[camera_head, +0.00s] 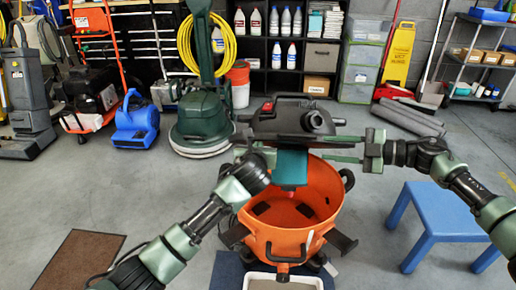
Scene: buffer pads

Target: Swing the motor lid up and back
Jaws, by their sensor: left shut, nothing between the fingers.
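The black motor lid (284,122) is raised above the orange tub (262,235), with a gap between its rim and the tub opening. A teal part (291,164) with a red tip hangs under the lid. My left gripper (245,152) is shut and empty at the lid's left underside; its fingertips are partly hidden. My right gripper (326,150) reaches in from the right, with two green fingers apart, one above the other, near the lid's right rim. I cannot tell whether these fingers touch the lid.
A blue stool (438,212) stands to the right of the tub. A white tray (283,281) lies in front and a brown mat (81,258) at front left. A green floor machine (202,125) and blue blower (136,122) stand behind left. Grey rolls (408,118) lie behind right.

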